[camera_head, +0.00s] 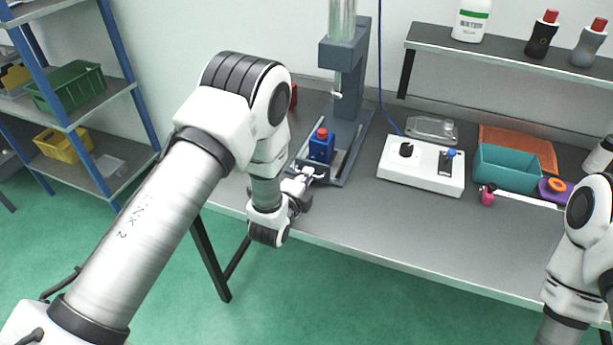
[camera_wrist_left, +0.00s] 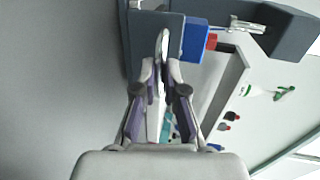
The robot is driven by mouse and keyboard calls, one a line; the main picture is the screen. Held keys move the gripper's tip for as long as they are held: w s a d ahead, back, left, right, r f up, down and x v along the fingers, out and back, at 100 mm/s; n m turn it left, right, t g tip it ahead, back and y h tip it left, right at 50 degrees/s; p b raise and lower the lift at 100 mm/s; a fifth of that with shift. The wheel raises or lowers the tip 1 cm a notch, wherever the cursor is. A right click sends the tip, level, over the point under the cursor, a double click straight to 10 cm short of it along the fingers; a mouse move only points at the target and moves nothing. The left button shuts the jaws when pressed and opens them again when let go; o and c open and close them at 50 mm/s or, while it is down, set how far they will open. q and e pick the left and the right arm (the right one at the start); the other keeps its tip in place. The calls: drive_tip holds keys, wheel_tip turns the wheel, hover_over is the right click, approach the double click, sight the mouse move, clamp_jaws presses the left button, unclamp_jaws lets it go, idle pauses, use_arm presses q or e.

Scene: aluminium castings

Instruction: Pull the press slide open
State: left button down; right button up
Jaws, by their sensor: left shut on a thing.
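The grey press (camera_head: 350,95) stands on the bench, with a blue block (camera_head: 321,148) with a red top at the front of its base. The block also shows in the left wrist view (camera_wrist_left: 195,40). My left gripper (camera_head: 308,179) is at the front of the press base, low beside the bench edge. In the left wrist view its fingers (camera_wrist_left: 161,68) are shut on the slim pale handle (camera_wrist_left: 162,42) of the press slide. The slide itself is largely hidden by the block and my gripper. My right arm shows at the right edge, its gripper out of view.
A white control box (camera_head: 421,166) and a teal bin (camera_head: 507,168) stand right of the press. A shelf (camera_head: 510,58) with bottles is above. Floor in front of the bench is clear.

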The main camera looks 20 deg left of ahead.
use_arm(q)
drive_tip(key=c, duration=1.2)
unclamp_jaws()
drive_tip(key=v, duration=1.2)
drive_tip(key=s+a+f+n+g+y, duration=0.1)
drive_tip(key=s+a+f+n+g, duration=0.1)
drive_tip(key=s+f+n+g, duration=0.55)
drive_tip(key=s+a+f+n+g, duration=0.2)
drive_tip(key=s+f+n+g, duration=0.1)
drive_tip(key=s+f, duration=0.8)
drive_tip(key=s+n+g, duration=0.1)
drive_tip(key=s+n, duration=0.1)
drive_tip(key=s, duration=0.1)
drive_tip(key=s+f+n+g, duration=0.1)
drive_tip(key=s+n+g, duration=0.1)
drive_tip(key=n, duration=0.1)
drive_tip(key=s+f+n+g, duration=0.1)
drive_tip(key=s+n+g, duration=0.1)
drive_tip(key=s+n, duration=0.1)
drive_tip(key=shift+s+d+f+h, duration=0.15)
drive_tip(key=shift+s+d+h, duration=0.15)
drive_tip(key=shift+s, duration=0.1)
